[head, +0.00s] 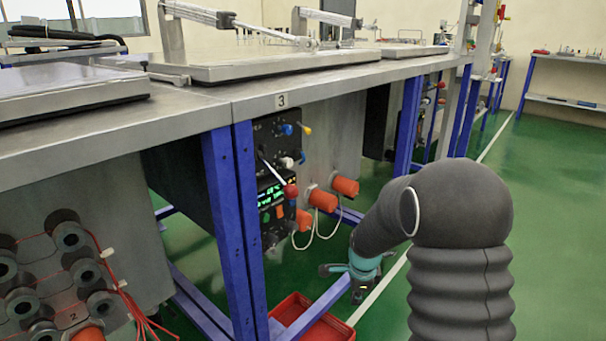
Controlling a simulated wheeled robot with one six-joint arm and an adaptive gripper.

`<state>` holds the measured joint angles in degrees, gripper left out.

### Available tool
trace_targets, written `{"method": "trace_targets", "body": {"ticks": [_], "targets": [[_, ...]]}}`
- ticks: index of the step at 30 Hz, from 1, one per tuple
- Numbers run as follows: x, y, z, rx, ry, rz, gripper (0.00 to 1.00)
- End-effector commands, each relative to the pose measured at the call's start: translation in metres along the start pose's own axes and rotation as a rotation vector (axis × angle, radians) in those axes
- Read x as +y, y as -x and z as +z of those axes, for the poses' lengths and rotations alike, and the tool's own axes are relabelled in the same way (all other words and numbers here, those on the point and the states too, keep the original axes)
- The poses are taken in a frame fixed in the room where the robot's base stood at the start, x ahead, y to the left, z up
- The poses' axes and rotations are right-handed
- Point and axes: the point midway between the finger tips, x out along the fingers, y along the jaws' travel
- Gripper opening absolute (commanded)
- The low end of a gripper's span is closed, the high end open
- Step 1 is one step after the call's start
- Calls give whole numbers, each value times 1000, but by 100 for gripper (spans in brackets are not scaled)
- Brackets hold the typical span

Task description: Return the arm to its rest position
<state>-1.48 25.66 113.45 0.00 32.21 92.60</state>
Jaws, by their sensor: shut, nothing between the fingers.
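My arm, in a dark grey ribbed cover, rises at the lower right of the head view and bends over to the left. My gripper (353,284) hangs at its end beyond a teal wrist section, partly hidden by the arm. It is shut and empty, in front of the workbench's lower frame and above the floor. It appears apart from the control panel (276,172) and the orange caps.
A steel workbench (330,82) marked 3 stands on blue legs (229,225). Orange caps (323,199) and white cords sit below it. Reels with red tubes (72,265) are at lower left. Green floor (555,200) is clear at right.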

Motion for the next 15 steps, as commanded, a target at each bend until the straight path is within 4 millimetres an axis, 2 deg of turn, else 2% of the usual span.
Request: {"method": "trace_targets", "body": {"ticks": [1, 3, 8, 15], "targets": [[4, 26, -1, 0, 57, -20, 0], [11, 53, -2, 2, 145, -39, 0], [33, 111, -4, 12, 346, -81, 0], [77, 185, -8, 44, 646, -142, 0]]}}
